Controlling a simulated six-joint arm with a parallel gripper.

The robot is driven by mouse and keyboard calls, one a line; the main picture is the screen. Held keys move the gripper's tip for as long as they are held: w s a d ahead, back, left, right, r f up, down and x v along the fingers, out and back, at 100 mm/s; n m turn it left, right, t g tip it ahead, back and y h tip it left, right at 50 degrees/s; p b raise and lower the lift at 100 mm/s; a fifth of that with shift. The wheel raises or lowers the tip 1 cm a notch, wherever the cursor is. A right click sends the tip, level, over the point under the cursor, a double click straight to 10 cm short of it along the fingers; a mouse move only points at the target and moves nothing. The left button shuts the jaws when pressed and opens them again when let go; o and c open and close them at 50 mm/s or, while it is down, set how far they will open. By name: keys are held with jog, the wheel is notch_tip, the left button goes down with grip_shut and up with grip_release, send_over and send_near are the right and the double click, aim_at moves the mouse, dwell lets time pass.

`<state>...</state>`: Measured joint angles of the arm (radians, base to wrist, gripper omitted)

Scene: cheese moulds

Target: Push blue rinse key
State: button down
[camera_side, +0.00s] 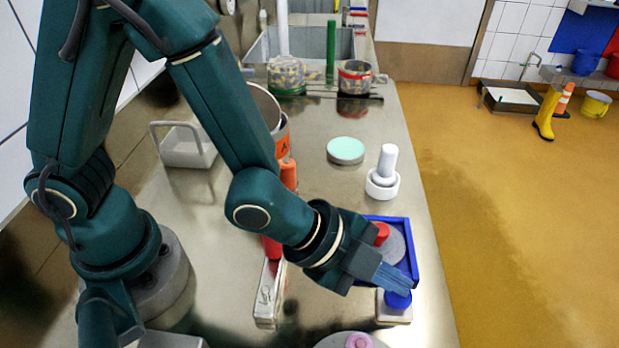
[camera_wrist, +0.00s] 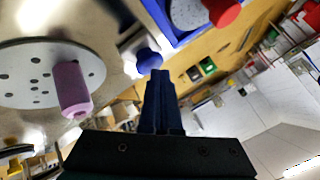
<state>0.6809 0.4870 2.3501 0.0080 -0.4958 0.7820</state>
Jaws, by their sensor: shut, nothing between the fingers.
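The blue rinse key (camera_side: 398,300) is a round blue button on a small pale block (camera_side: 394,314) at the front of the steel table. In the wrist view the blue key (camera_wrist: 148,62) shows just beyond my fingertips and slightly left of them. My gripper (camera_side: 402,284) is shut and empty, with its blue fingers pointing down and right. In the side view its tips overlap the upper part of the key. In the wrist view the shut fingertips (camera_wrist: 160,75) lie very near the key. I cannot tell whether they touch it.
A blue tray (camera_side: 413,254) holding a grey disc with a red knob (camera_side: 381,234) lies just behind the key. A perforated disc with a pink knob (camera_wrist: 72,88) is to the left. A white plunger (camera_side: 386,165) and mint disc (camera_side: 345,149) stand farther back. The table's right edge is close.

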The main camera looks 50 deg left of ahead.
dwell(0.4)
jog(key=shift+r, duration=0.6)
jog(key=shift+r, duration=0.1)
notch_tip(320, 180, up, 6)
jog(key=shift+f, duration=0.1)
dwell(0.3)
